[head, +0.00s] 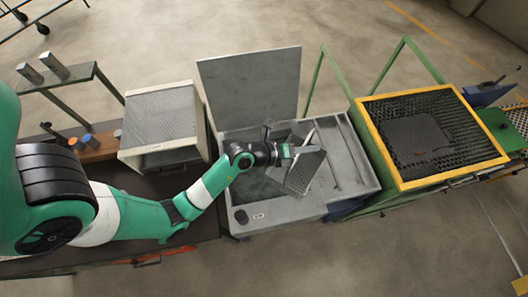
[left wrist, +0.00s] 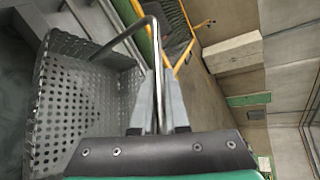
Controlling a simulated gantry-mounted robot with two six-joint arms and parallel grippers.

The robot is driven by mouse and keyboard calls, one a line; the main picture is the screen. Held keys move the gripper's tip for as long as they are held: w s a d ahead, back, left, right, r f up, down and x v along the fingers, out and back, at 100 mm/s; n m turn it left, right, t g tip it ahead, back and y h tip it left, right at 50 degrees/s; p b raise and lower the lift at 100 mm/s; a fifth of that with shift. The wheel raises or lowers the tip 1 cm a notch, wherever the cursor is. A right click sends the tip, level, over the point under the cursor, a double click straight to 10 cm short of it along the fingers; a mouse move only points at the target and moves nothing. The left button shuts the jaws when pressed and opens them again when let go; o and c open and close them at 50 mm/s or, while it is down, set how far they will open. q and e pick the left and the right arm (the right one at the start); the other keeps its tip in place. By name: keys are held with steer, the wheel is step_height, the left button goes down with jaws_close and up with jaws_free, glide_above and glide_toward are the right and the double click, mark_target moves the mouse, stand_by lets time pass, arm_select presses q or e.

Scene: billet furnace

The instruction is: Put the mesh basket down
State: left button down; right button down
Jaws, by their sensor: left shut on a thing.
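The mesh basket (head: 304,172) is perforated grey metal. It hangs tilted at or above the open grey tank (head: 350,185) in the middle of the head view. My left gripper (head: 287,153) is shut on the basket's bent rod handle (left wrist: 153,50). In the left wrist view the perforated basket (left wrist: 85,110) is left of the fingers, and the handle runs up from between them. I cannot tell whether the basket touches the tank floor. My right gripper is not in view.
The tank's lid (head: 255,85) stands raised behind it. A yellow-framed bed (head: 377,125) with dark mesh is to the right. A light box (head: 165,120) with a mesh top stands to the left. A shelf with metal blocks (head: 54,65) is at the far left.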

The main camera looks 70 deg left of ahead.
arm_select(q)
steer(key=s+a+f+n+y+p, duration=0.1)
steer(key=a+f+p, duration=0.1)
steer(key=s+a+f+n+y+p, duration=0.1)
steer(key=a+f+y+p, duration=0.1)
steer(key=a, duration=0.1)
steer(key=s+a+f+n+y+p, duration=0.1)
steer(key=a+f+p, duration=0.1)
steer(key=a, duration=0.1)
steer(key=shift+s+a+p, duration=0.25)
steer(key=shift+s+p, duration=0.1)
steer(key=shift+s, duration=0.05)
step_height(320, 180, down, 24)
steer(key=s+a+n+y+b, duration=0.1)
steer(key=a+b, duration=0.1)
steer(key=b, duration=2.1)
steer(key=shift+s+r+g, duration=0.15)
steer(key=shift+g, duration=0.15)
steer(key=c, duration=0.9)
jaws_free()
